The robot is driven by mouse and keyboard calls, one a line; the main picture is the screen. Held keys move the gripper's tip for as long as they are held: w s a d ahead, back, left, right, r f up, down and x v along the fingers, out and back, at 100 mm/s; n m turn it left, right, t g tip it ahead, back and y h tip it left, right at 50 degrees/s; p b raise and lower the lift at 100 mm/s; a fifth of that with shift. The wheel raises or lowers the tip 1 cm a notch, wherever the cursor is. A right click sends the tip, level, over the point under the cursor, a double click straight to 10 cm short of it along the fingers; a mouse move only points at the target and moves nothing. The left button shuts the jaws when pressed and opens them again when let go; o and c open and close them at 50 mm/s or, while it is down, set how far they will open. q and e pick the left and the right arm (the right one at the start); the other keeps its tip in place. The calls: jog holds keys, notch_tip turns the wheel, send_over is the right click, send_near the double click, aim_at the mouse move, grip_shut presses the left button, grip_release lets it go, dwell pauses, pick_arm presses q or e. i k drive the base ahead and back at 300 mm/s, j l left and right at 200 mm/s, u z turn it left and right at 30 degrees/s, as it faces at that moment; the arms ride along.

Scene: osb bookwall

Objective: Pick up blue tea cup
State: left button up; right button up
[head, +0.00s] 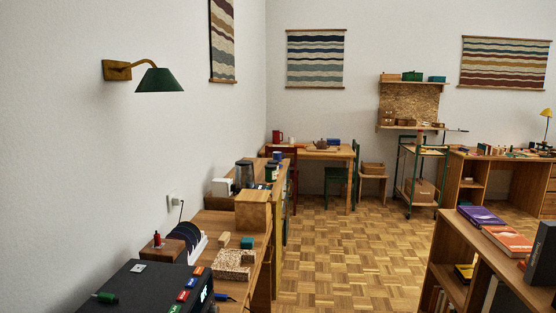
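I cannot clearly make out a blue tea cup. A small blue object (277,156) that may be a cup or a tin shows above the far end of the left counter, but it is too small to tell. On the wooden table (340,154) at the back stand a red mug (277,137) and a small dark teapot (320,144) on a board. A blue box-like item (334,142) is beside the teapot. Neither of my grippers is in view.
The wooden counter (225,222) along the left wall holds blocks, dark discs in a rack and a black box (150,285). A low bookshelf (452,240) stands at right. A trolley (420,180) and green chair (338,180) are further back. The parquet floor (350,250) between is clear.

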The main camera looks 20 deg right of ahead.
aim_at(277, 155)
jog(key=l+z, duration=0.35)
jog(key=i+l+z, duration=0.2)
jog(key=i+l, duration=0.5)
jog(key=i+l+z, duration=0.2)
jog(key=i+l, duration=0.4)
jog(key=i, duration=0.2)
jog(key=i+z, duration=0.3)
jog(key=i, duration=1.5)
jog(key=i+l, duration=0.1)
jog(key=i, duration=1.75)
jog(key=j+u, duration=0.05)
